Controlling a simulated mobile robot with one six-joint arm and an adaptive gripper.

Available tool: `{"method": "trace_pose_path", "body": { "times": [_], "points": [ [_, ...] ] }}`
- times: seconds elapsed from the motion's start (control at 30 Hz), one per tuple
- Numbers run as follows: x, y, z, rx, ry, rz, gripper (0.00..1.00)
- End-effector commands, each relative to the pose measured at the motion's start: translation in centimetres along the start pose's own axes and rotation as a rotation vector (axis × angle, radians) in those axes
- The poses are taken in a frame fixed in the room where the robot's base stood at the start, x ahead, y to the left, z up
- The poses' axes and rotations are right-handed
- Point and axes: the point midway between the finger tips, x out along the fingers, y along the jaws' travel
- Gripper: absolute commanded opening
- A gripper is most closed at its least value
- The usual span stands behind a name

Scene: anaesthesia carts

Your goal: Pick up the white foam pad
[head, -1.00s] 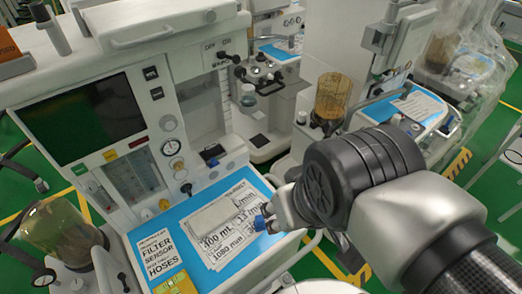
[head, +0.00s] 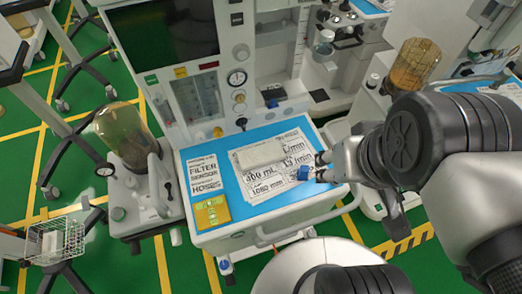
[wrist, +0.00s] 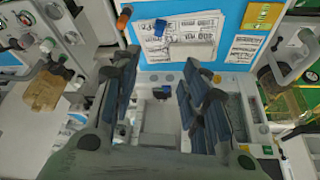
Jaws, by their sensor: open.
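The white foam pad (head: 258,157) is a pale flat block lying on printed paper on the blue-topped work surface of the anaesthesia cart. In the wrist view the pad (wrist: 192,50) shows near the top, beyond the fingers. My gripper (head: 324,167) is to the right of the pad in the head view, above the right side of the cart's surface and apart from the pad. In the wrist view my gripper's fingers (wrist: 160,75) are spread with nothing between them. Part of the gripper is hidden behind my arm in the head view.
A small blue object (head: 303,172) is on the paper, between the pad and my gripper. A yellow card (head: 212,212) and a FILTER SENSOR HOSES label (head: 204,174) lie left of the paper. The cart's monitor and dial panel (head: 200,97) rise behind. An amber canister (head: 414,65) stands right.

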Motion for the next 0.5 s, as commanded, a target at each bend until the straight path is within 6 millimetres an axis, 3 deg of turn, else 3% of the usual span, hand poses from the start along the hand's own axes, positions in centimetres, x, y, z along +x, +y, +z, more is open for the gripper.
{"method": "trace_pose_path", "body": {
  "times": [0.23, 0.37, 0.5],
  "points": [
    [0.1, -0.3, -1.1, -0.076, -0.022, -0.003, 0.54],
    [0.7, -1.2, -4.1, -0.282, -0.074, -0.012, 0.62],
    [2.7, -3.1, -8.0, -0.595, -0.142, -0.037, 0.72]
  ]
}}
